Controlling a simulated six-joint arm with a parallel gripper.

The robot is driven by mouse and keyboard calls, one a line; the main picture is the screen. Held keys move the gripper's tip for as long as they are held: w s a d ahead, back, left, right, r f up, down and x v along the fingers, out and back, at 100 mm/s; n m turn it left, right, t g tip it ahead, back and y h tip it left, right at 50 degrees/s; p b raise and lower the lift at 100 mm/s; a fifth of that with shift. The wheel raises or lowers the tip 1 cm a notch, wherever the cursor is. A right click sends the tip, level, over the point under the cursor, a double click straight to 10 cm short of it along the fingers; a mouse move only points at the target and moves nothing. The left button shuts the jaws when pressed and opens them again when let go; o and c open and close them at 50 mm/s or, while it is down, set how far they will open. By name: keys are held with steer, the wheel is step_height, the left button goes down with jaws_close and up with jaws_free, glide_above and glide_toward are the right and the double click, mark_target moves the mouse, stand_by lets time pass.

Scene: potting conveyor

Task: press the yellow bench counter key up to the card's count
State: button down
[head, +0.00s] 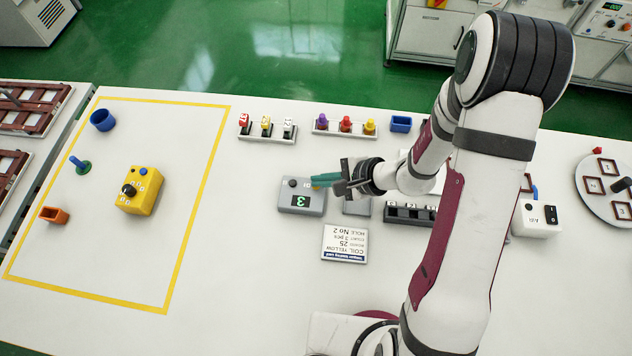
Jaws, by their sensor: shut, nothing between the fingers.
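The bench counter (301,204) is a grey box in the middle of the table. Its green display (300,201) shows a digit that looks like 3. A dark round button (292,183) sits on its top left. The yellow key (316,185) shows as a small patch at its top right, mostly hidden by my gripper. My gripper (318,181) is shut and empty, its teal fingertips at the key; I cannot tell whether they touch it.
Small racks with coloured pieces (345,127) and a blue bin (401,124) stand behind. A dark-slotted holder (409,215) and a white switch box (536,218) are to the right. A yellow box (140,190) stands inside the taped area at left. The table left of the card is clear.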

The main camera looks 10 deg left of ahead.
stand_by(0.4)
steer(key=shift+r, duration=0.75)
steer(key=shift+r, duration=2.5)
